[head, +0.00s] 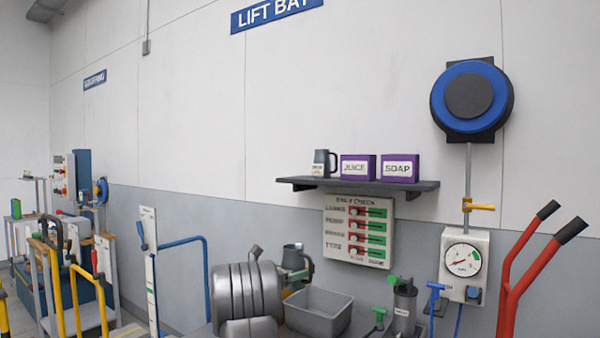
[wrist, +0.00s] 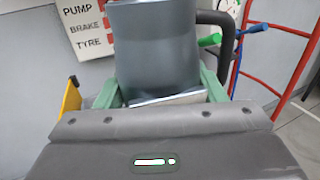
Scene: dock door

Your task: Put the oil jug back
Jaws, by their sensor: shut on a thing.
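A grey jug (head: 293,256) with a dark handle on its right is in my gripper (head: 298,275), above and behind the grey tub in the head view. In the wrist view the jug (wrist: 155,50) stands between the green fingers of my gripper (wrist: 160,97), which are shut on it. Its dark handle shows at the right. I cannot read any label on it, so I cannot confirm that it is the oil jug. A similar dark jug (head: 321,164) with a pale label stands at the left end of the wall shelf (head: 360,186).
Purple JUICE (head: 358,168) and SOAP (head: 400,168) boxes stand on the shelf right of the jug. A check board (head: 358,232) hangs below. A grey tub (head: 318,312) stands under it. A gauge (head: 463,262) and red handles (head: 535,260) are at the right.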

